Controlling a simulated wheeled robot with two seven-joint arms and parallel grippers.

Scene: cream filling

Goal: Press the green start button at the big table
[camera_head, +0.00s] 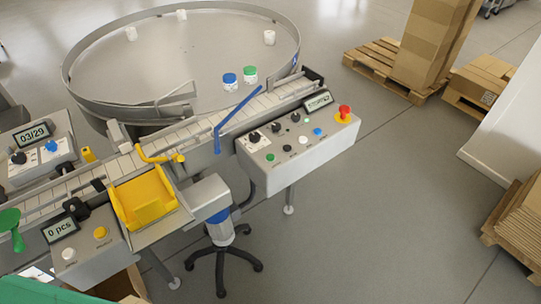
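The big round table (145,72) is a grey metal disc with a raised rim, at the upper left. A grey control box (318,148) stands at its front right, beside the conveyor. A small green button (270,157) is on the front left of this box's sloped panel. Its label is too small to read. The panel also carries black knobs, a white button (303,140), a blue button (318,132) and a small display (319,99). A red emergency stop (344,112) on a yellow base is at its right end. Neither of my grippers is in view.
A conveyor (180,135) with a blue guide arm (232,118) runs behind the box. Jars with blue (230,80) and green lids (250,74) stand on the round table. A yellow bin (147,200) is at the left. Open floor (390,200) lies to the right, before pallets (385,68).

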